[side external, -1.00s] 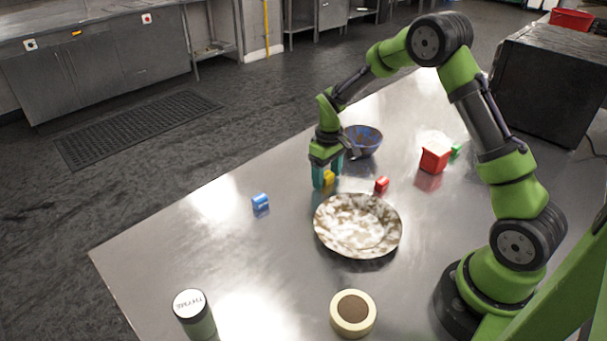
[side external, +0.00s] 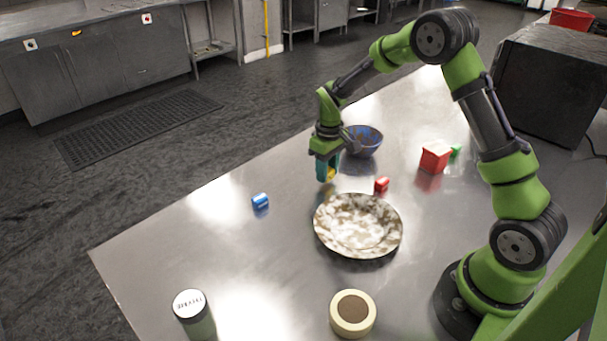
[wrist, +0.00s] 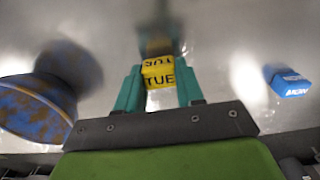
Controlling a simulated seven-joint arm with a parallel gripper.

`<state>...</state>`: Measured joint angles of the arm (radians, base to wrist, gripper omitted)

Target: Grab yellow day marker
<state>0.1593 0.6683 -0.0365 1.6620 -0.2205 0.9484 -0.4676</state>
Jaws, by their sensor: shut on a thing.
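The yellow day marker (wrist: 159,74) is a small yellow block with "TUE" on it in black. It sits between the two teal fingers of my gripper (wrist: 160,90) in the wrist view. My gripper (side external: 327,172) is shut on it in the side view, where the marker (side external: 331,174) is partly hidden by the fingers. The marker is a little above the steel table, with its reflection below it.
A blue day marker (side external: 260,201) lies to the left and a red one (side external: 382,184) to the right. A speckled plate (side external: 358,225) is in front. A blue bowl (side external: 363,141) stands close behind. A red box (side external: 435,159) is further right.

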